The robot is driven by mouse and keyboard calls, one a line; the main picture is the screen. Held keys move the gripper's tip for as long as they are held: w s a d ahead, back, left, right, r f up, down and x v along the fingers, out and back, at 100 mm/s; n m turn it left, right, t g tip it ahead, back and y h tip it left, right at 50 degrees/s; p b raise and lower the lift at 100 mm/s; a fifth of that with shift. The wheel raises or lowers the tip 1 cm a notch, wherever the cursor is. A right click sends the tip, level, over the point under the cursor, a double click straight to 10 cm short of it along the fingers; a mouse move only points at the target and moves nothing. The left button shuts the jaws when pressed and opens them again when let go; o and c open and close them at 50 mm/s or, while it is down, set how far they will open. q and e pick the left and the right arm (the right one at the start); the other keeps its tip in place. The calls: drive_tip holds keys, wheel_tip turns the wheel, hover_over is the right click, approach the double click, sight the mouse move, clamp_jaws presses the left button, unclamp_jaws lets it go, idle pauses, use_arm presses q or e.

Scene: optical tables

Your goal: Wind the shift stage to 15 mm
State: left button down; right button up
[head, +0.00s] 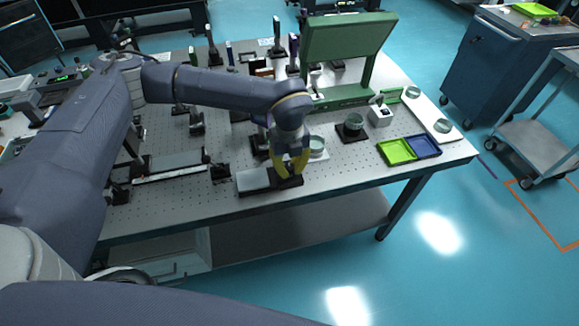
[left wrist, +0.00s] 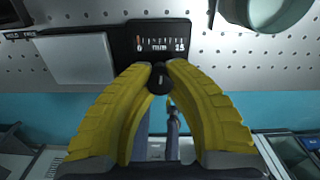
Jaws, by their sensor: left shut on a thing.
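The shift stage is a flat silver plate (head: 256,179) with a black end block (head: 290,181), near the front edge of the optical table. A small orange mark shows at the scale's 0 end. My left gripper (head: 293,168) reaches down at the end block. Its yellow fingers (left wrist: 159,82) are shut on a small black knob (left wrist: 158,76) just below the scale. My right gripper is out of view.
A green tray (head: 397,151) and a blue tray (head: 424,146) lie to the right. A green panel (head: 345,38) stands behind.

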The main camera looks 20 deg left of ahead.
use_arm(q)
drive_tip(key=m, duration=1)
drive_tip(key=shift+m, duration=0.4)
drive_tip(key=m, duration=0.3)
drive_tip(key=shift+m, duration=0.3)
drive_tip(key=m, duration=0.3)
drive_tip(key=shift+m, duration=0.3)
drive_tip(key=m, duration=0.3)
drive_tip(key=shift+m, duration=0.3)
drive_tip(key=m, duration=0.7)
drive_tip(key=shift+a, duration=0.1)
